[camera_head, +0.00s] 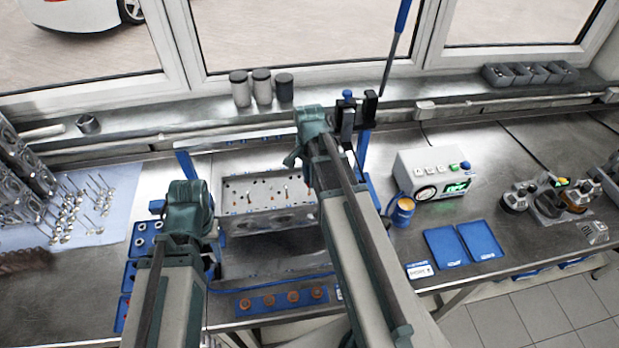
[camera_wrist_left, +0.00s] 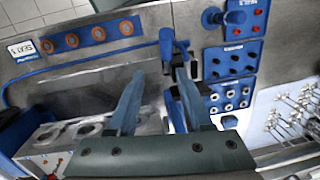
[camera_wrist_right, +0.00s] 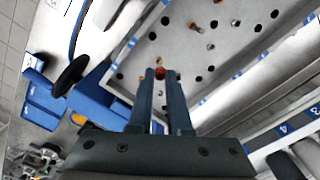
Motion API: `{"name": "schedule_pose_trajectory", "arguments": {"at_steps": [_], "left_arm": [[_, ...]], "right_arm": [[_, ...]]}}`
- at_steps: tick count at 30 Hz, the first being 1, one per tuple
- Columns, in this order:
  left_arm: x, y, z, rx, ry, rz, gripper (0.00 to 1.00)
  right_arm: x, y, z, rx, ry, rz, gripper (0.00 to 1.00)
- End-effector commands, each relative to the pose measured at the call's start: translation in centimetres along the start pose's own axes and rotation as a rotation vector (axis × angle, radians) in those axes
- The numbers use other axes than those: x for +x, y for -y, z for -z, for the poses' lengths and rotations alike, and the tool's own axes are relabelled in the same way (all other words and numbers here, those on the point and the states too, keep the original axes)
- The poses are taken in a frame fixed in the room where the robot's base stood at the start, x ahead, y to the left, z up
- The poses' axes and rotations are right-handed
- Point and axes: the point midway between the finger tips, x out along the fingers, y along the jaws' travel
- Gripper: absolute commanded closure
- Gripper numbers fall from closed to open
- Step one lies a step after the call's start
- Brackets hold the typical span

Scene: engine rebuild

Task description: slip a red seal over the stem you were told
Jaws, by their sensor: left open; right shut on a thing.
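My right gripper (camera_wrist_right: 159,82) is shut on a small red seal (camera_wrist_right: 159,73), held between its fingertips above the cylinder head (camera_wrist_right: 183,62). The metal head has rows of dark holes and also shows in the head view (camera_head: 238,208). Whether the seal touches anything below is hidden. My left gripper (camera_wrist_left: 157,80) is open and empty, left of the head. A blue tray with small red pieces (camera_wrist_left: 252,22) lies beyond it in the left wrist view.
A blue strip (camera_head: 258,303) with several orange-brown round parts lies in front of the head. Blue trays of small parts stand to its left, with loose valves (camera_head: 98,205) on a cloth.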

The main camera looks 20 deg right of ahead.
Motion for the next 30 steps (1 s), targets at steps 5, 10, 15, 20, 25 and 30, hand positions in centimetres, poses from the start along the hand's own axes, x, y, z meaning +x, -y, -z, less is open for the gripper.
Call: {"name": "schedule_pose_trajectory", "arguments": {"at_steps": [5,10,15,20,25,30], "left_arm": [[0.32,-0.03,0.02,0.0,0.0,0.0,0.5],[0.29,-0.03,0.02,0.0,0.0,0.0,0.5],[0.28,-0.03,0.02,0.0,0.0,0.0,0.5],[0.28,-0.03,0.02,0.0,0.0,0.0,0.5],[0.29,-0.03,0.02,0.0,0.0,0.0,0.5],[-0.01,0.0,0.02,-0.002,-0.001,0.0,0.5]], "right_arm": [[0.33,0.0,0.0,0.0,0.0,0.0,1.0],[0.29,0.0,0.0,0.0,0.0,0.0,1.0],[0.29,0.0,0.0,0.0,0.0,0.0,0.66],[0.29,0.0,0.0,0.0,0.0,0.0,0.48],[0.29,0.0,0.0,0.0,0.0,0.0,0.48],[-0.01,0.0,0.0,0.0,0.0,0.0,0.48]]}}
